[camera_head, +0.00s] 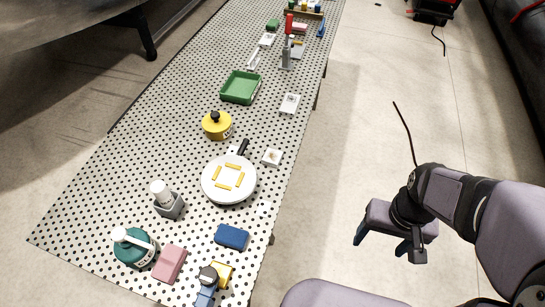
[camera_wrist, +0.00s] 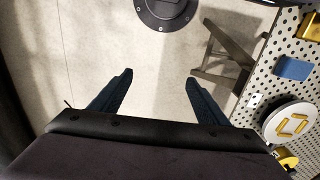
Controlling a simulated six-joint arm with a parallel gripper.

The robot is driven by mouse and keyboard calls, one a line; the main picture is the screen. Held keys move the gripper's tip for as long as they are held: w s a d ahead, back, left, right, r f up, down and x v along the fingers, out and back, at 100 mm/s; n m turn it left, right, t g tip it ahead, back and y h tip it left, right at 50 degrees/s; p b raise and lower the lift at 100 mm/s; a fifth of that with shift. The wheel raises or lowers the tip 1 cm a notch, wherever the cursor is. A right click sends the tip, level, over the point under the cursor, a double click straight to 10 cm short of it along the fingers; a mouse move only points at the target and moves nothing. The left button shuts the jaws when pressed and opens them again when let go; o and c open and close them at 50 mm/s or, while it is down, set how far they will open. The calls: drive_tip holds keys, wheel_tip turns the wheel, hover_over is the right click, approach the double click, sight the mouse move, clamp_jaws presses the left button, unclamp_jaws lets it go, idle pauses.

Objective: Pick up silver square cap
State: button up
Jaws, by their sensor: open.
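A small pale square piece (camera_head: 264,208) lies at the right edge of the perforated table (camera_head: 110,200), between the white round plate and the blue block. It may be the silver square cap, but it is too small to be sure. It also shows in the wrist view (camera_wrist: 254,101) at the table edge. My gripper (camera_head: 390,246) is open and empty, out over the floor to the right of the table, well apart from it. In the wrist view both dark blue fingers (camera_wrist: 159,75) are spread with only floor between them.
The white plate (camera_head: 215,188) with yellow strips, blue block (camera_head: 232,236), pink block (camera_head: 170,263), teal bottle (camera_head: 128,250) and grey bottle (camera_head: 172,208) stand near. A yellow pot (camera_head: 216,128) and green tray (camera_head: 236,91) are farther back. Floor between gripper and table is clear.

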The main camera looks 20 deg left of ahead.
drive_tip(key=w+a+f+m+g+y+b, duration=0.25)
drive_tip(key=a+f+m+b, duration=0.2)
drive_tip(key=a, duration=0.25)
drive_tip(key=m+t+y+b, duration=0.3)
drive_tip(key=m+y+b, duration=0.8)
drive_tip(key=m+y, duration=0.35)
approach(272, 155)
drive_tip(key=a, duration=0.1)
drive_tip(key=s, duration=0.1)
drive_tip(key=a, duration=0.1)
drive_tip(key=shift+s+a+f+n, duration=0.25)
drive_tip(key=shift+a+f+n, duration=0.1)
drive_tip(key=shift+f+n, duration=0.05)
drive_tip(key=shift+w+a+f+m+t+y, duration=0.15)
drive_tip(key=shift+w+m+t+y, duration=0.15)
drive_tip(key=shift+w+y, duration=0.25)
drive_tip(key=shift+w+a+p, duration=0.15)
drive_tip(key=shift+a+p, duration=0.45)
drive_tip(key=shift+a, duration=1.2)
drive_tip(key=shift+w+a+p, duration=0.2)
drive_tip(key=shift+a+p, duration=0.35)
drive_tip(key=shift+a, duration=1.3)
drive_tip(key=c, duration=1.2)
drive_tip(key=shift+c, duration=0.4)
